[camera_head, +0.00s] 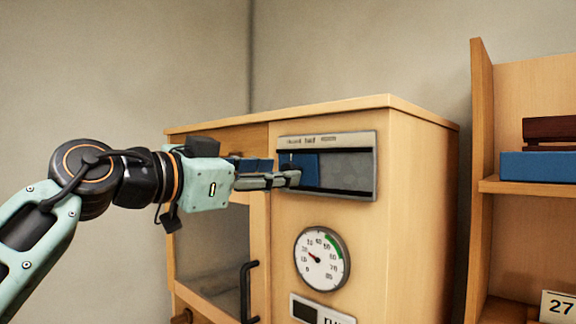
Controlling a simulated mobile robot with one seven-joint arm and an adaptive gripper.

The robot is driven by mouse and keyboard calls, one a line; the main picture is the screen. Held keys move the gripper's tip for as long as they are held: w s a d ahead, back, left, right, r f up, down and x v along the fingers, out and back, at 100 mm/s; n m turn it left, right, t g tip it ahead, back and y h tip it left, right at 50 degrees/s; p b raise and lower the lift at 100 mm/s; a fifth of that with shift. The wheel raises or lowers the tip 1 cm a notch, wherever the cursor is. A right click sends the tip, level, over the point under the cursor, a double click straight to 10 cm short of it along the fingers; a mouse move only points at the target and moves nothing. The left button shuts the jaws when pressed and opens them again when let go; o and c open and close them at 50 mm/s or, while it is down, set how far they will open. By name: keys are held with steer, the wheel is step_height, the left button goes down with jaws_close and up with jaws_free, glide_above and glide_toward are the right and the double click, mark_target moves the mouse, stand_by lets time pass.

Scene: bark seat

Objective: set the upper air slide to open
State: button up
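The upper air slide is a grey-framed panel (367,138) on the upper front of the wooden cabinet. A blue plate (311,167) shows at the left in its opening, and a dark grey patterned area (345,172) fills the right. Small lettering on the top strip is too blurred to read. My gripper (295,179) reaches in from the left, with its fingertips at the left end of the slide, in front of the blue plate. I cannot tell whether they touch it. The fingers overlap in this view, so their opening is unclear. They partly hide the panel's left edge.
The wooden cabinet (415,190) has a round dial (322,258), a small labelled panel (320,312) and a glass door with a black handle (247,290) below my gripper. At right, a shelf (530,187) holds a blue box (540,165) and a card reading 27 (558,306).

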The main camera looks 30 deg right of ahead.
steer(key=shift+p+x, duration=0.3)
steer(key=shift+x, duration=1.55)
jaws_close()
